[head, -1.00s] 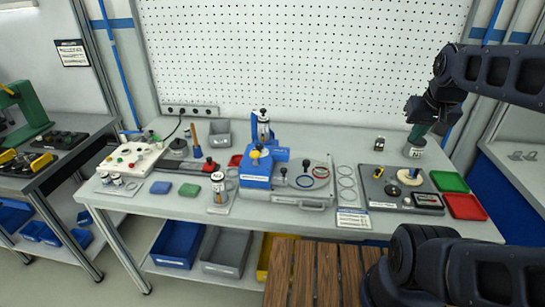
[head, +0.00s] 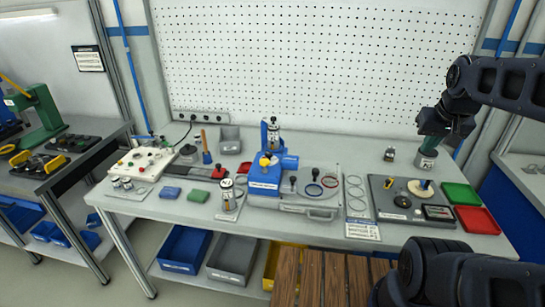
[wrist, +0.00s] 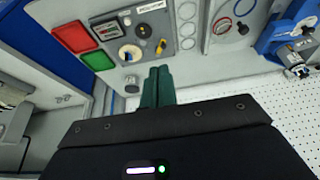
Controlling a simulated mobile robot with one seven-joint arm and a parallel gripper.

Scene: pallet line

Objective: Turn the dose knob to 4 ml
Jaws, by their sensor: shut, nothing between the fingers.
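No dial numbers can be read in these views. A cream round dial (head: 421,188) with a dark blue upright grip sits on a grey panel (head: 388,205) at the bench's right. In the wrist view the dial (wrist: 130,53) is on the panel's (wrist: 165,20) lower left part. A yellow-topped knob (head: 265,161) tops the blue fixture (head: 262,182) mid-bench; I cannot tell which is the dose knob. My gripper (head: 428,146) has green fingers, shut and empty, above the bench behind the panel. Its fingers show in the wrist view (wrist: 158,70), apart from the dial.
A grey cylinder (head: 425,160) stands near my fingertips; contact cannot be told. A small jar (head: 389,154) stands left of it. Green (head: 461,193) and red (head: 477,220) trays lie right of the panel. A pegboard (head: 320,70) rises behind the bench.

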